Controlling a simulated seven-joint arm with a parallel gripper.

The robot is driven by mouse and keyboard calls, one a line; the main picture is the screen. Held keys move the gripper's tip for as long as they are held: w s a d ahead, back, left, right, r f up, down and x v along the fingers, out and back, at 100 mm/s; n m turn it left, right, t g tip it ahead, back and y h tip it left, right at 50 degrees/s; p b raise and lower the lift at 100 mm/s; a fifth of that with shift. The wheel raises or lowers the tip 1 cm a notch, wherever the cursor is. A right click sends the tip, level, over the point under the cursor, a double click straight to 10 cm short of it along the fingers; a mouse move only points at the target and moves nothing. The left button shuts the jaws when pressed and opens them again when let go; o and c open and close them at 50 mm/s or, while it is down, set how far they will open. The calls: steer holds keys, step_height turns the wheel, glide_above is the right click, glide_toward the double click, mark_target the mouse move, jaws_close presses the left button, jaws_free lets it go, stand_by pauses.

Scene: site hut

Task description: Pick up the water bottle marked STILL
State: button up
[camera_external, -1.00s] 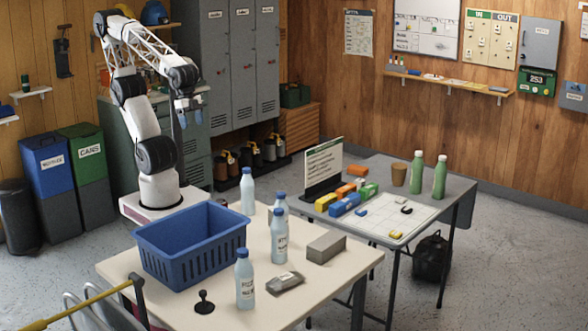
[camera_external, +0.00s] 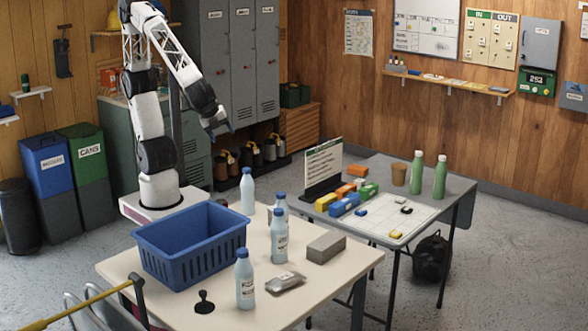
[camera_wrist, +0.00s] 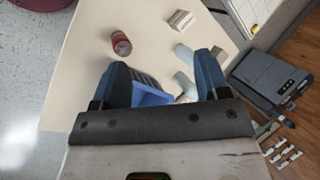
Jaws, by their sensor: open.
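Several clear pale-blue bottles with blue caps stand upright on the near table: a back bottle (camera_external: 247,191), a middle bottle (camera_external: 279,238) with another bottle (camera_external: 280,204) partly hidden behind it, and a front bottle (camera_external: 244,280). White labels show on some, but the print is too small to tell which reads STILL. My gripper (camera_external: 219,130) is open and empty, well above the table and beyond the back bottle. In the wrist view my gripper (camera_wrist: 161,76) has its blue fingers spread, with pale bottle shapes (camera_wrist: 184,55) near the right finger.
A blue crate (camera_external: 190,251) stands at the table's left, beside the bottles. A grey block (camera_external: 326,246), a grey packet (camera_external: 286,283) and a black stand (camera_external: 204,302) lie near them. A red can (camera_wrist: 121,44) shows in the wrist view. Green bottles (camera_external: 440,177) stand on the far table.

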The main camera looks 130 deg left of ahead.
steer(key=w+d+f+m+y, duration=0.1)
steer(key=w+f+m+y, duration=0.2)
steer(key=w, duration=0.6)
steer(key=m+t+y, duration=0.3)
steer(key=m+t, duration=0.4)
steer(key=m, duration=0.8)
glide_toward(279, 209)
steer(key=w+a+f, duration=0.1)
steer(key=f, duration=0.1)
steer(key=shift+w+a, duration=0.15)
steer(key=shift+a, duration=0.1)
steer(key=shift+x, duration=1.25)
steer(key=shift+w, duration=0.1)
steer(key=shift+x, duration=2.55)
